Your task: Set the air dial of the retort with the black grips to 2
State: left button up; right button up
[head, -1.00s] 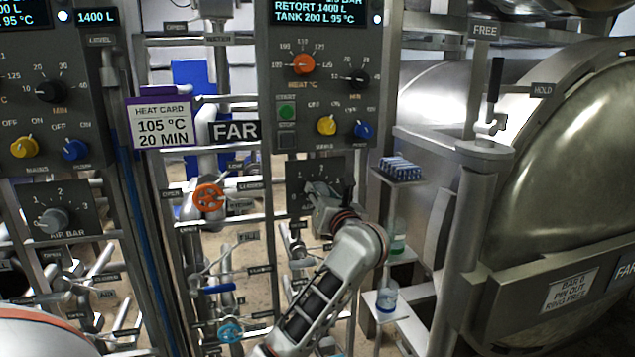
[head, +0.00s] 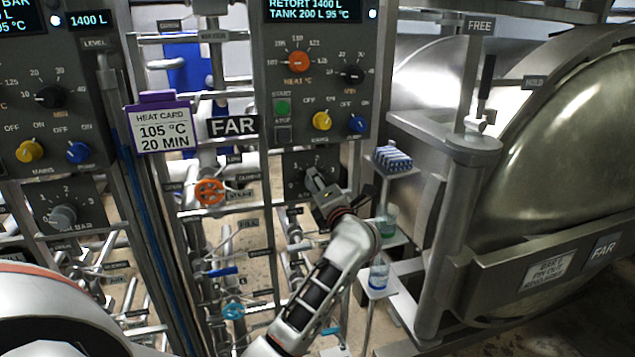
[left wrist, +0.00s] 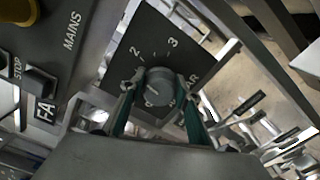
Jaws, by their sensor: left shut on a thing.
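The far air dial (left wrist: 160,86) is a grey round knob on a dark plate with the numbers 2 and 3 showing. Its plate (head: 293,163) is below the far control panel in the head view, where my gripper covers the knob. My left gripper (head: 313,180) is shut on this knob; in the left wrist view its two green-lined fingers (left wrist: 160,92) lie on either side of it. The knob's pale mark seems to point to the lower left, short of 2; its exact reading is unclear. A black grip (head: 487,76) tops the lever by the far vessel. My right gripper is out of view.
The far panel (head: 365,95) is above my gripper, with an orange wheel (head: 209,192) to the left. A blue-white rack (head: 392,159) and bottles (head: 379,272) stand on small shelves close on the right. Another air dial (head: 63,216) is at left.

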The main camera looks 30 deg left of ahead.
pick_arm(q)
jog(key=shift+m, duration=0.6)
jog(key=o, duration=1.1)
jog(key=shift+o, duration=0.2)
jog(key=v, duration=1.2)
